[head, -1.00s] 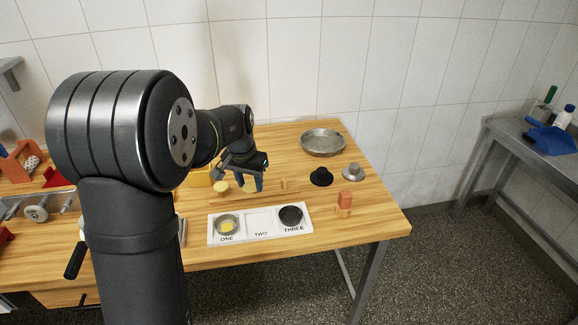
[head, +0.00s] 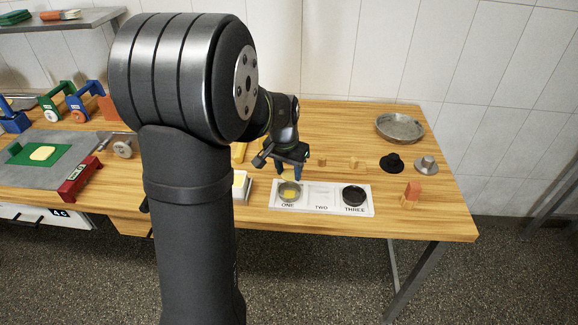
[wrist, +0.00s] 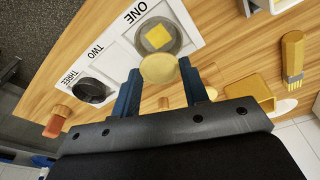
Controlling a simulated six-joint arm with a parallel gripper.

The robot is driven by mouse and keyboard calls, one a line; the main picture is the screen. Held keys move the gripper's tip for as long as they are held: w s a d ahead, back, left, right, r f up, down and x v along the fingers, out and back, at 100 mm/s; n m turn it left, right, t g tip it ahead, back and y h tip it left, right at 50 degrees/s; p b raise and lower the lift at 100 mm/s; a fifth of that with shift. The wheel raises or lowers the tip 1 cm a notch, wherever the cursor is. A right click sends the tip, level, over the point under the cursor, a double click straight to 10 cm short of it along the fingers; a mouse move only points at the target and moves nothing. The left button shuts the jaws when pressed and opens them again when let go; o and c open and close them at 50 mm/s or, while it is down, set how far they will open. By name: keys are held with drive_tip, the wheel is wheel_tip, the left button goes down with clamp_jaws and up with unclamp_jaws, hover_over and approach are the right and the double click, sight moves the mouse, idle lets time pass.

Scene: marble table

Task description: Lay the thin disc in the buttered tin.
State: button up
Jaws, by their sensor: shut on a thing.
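In the wrist view, my gripper (wrist: 160,82) is shut on a thin pale tan disc (wrist: 157,69), held between its two blue fingers. The buttered tin (wrist: 176,46) is a round grey tin with a yellow square of butter (wrist: 158,37), at the place marked ONE. The disc overlaps the tin's near rim in this view; whether they touch I cannot tell. In the head view, my gripper (head: 289,170) is just above and behind the buttered tin (head: 298,197); the disc is hardly visible there.
The white board (head: 322,205) has an empty place TWO and a black tin (head: 354,195) at THREE. An orange-topped block (head: 412,190), a black hat-shaped piece (head: 391,162), a grey one (head: 425,165) and a round pan (head: 399,127) stand to the right. A brush (wrist: 293,55) lies nearby.

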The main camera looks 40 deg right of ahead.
drive_tip(key=shift+f, duration=2.6)
drive_tip(key=o, duration=1)
drive_tip(key=shift+r, duration=0.1)
drive_tip(key=r, duration=0.5)
drive_tip(key=a+r, duration=0.1)
drive_tip(key=r, duration=0.5)
drive_tip(key=s+a+r, duration=0.1)
drive_tip(key=r, duration=0.5)
drive_tip(key=shift+a, duration=0.25)
